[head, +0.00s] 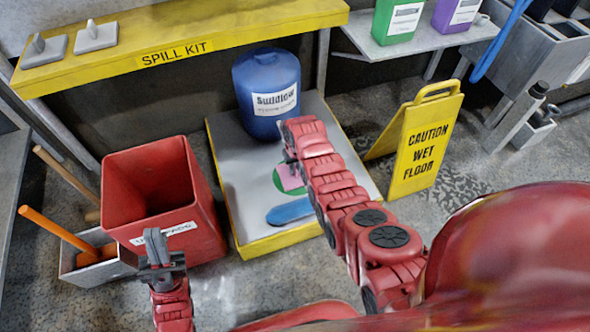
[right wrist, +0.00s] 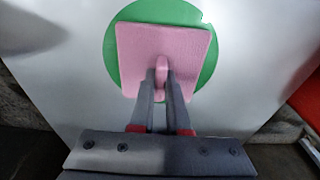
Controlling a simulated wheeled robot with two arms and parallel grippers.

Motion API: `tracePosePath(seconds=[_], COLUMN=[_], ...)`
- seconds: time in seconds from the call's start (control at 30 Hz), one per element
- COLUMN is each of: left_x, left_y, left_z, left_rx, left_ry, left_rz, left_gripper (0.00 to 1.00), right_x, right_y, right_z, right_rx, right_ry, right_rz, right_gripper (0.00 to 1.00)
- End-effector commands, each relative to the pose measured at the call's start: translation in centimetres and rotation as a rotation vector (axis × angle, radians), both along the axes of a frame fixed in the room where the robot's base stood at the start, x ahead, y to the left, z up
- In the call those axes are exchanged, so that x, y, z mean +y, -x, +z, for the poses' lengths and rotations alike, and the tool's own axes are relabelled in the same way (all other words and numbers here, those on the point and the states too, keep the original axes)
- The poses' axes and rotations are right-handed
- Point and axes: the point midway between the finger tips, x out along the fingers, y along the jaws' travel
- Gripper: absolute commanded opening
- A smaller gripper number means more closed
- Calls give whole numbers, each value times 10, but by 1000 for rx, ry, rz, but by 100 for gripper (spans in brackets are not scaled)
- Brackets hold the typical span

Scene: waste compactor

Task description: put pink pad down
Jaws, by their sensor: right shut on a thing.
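The pink pad (right wrist: 190,50) is a flat square with a small upright handle. My right gripper (right wrist: 162,72) is shut on that handle. The pad is over a green round marking (right wrist: 118,50) on a pale surface; I cannot tell whether it touches it. In the head view the pad (head: 289,178) shows partly beside my right arm, over the green marking (head: 285,187) on the yellow-edged grey platform (head: 237,188). The right fingers are mostly hidden there. My left gripper (head: 157,244) is near the red bin, its finger gap unclear.
A blue drum (head: 264,75) and a flat blue piece (head: 290,211) are on the platform. A red bin (head: 203,224) stands left, a yellow wet floor sign (head: 432,140) right. Two grey handled pads (head: 97,35) lie on the yellow spill kit shelf (head: 230,30).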

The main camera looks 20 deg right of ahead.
Motion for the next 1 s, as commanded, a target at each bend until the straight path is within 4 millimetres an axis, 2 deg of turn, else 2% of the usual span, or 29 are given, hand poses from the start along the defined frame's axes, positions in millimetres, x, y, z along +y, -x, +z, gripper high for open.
tracePosePath(seconds=[0.17, 0.2, 0.37, 0.63, 0.77, 0.87, 1.0], left_x=[0, 0, 0, 0, 1, 3, 7], left_y=[0, 0, 0, 0, 0, 1, 3], left_z=[-1, -1, -1, -1, 3, 9, 20], left_rx=[0, 0, 0, 0, 0, -2, -5], left_ry=[-1, -2, -2, -1, 4, 16, 40], left_rz=[-1, -1, -1, -1, 1, 6, 17], left_gripper=[0, 0, 0, 0, 0, 0, 0], right_x=[0, 0, 0, 0, 0, 0, 0], right_y=[0, 1, 1, 0, 1, 3, 5], right_z=[-2, -3, -3, -2, 5, 17, 44], right_rx=[2, 2, 2, 2, 0, 4, 0], right_ry=[0, 0, 0, 0, 0, 0, 0], right_rz=[0, 0, 0, 0, 0, 0, 0], right_gripper=[0, 16, 44, 44, 44, 44, 44])
